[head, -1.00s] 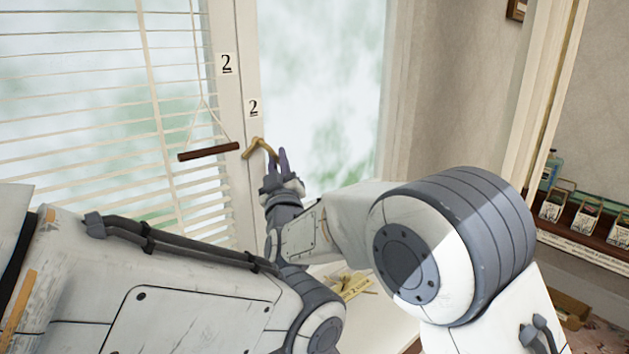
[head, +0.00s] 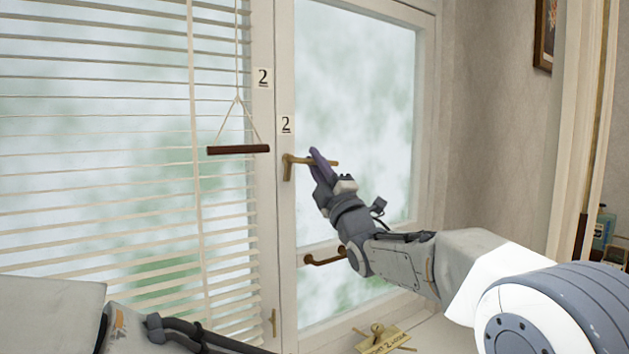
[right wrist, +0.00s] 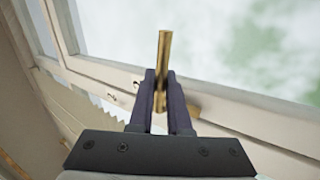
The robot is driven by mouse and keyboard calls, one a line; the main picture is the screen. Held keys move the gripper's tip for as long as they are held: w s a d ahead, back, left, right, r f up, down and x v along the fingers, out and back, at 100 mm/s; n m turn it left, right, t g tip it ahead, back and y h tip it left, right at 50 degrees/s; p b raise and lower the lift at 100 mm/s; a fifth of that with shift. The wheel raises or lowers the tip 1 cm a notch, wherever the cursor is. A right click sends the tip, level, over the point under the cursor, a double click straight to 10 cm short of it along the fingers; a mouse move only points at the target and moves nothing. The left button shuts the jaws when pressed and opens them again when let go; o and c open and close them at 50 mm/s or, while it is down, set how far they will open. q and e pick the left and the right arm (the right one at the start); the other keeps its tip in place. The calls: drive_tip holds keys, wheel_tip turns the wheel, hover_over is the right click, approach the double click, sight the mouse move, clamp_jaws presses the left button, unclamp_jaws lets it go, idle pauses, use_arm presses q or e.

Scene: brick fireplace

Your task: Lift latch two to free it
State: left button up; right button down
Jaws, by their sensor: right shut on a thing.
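Latch two is a brass lever handle (head: 287,172) on the white window frame, just below a label "2" (head: 286,124). Its lever points right and lies about level. My right gripper (head: 316,160) is shut on the lever, between its pivot and its free end. In the right wrist view the brass lever (right wrist: 165,50) stands out between the two dark fingers of the right gripper (right wrist: 163,85). My left gripper is out of view; only part of my left arm shows at the bottom left.
A dark wooden bar (head: 238,150) hangs on cords in front of the white blind (head: 100,190), left of the latch. A lower brown handle (head: 325,257) sits on the window below my right wrist.

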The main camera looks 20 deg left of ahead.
drive_tip(key=shift+r+n+g+y+b, duration=0.1)
drive_tip(key=shift+n+g+y+b, duration=0.35)
drive_tip(key=shift+n, duration=0.35)
drive_tip(key=c, duration=0.9)
unclamp_jaws()
drive_tip(key=shift+a, duration=0.1)
drive_tip(key=shift+o, duration=0.2)
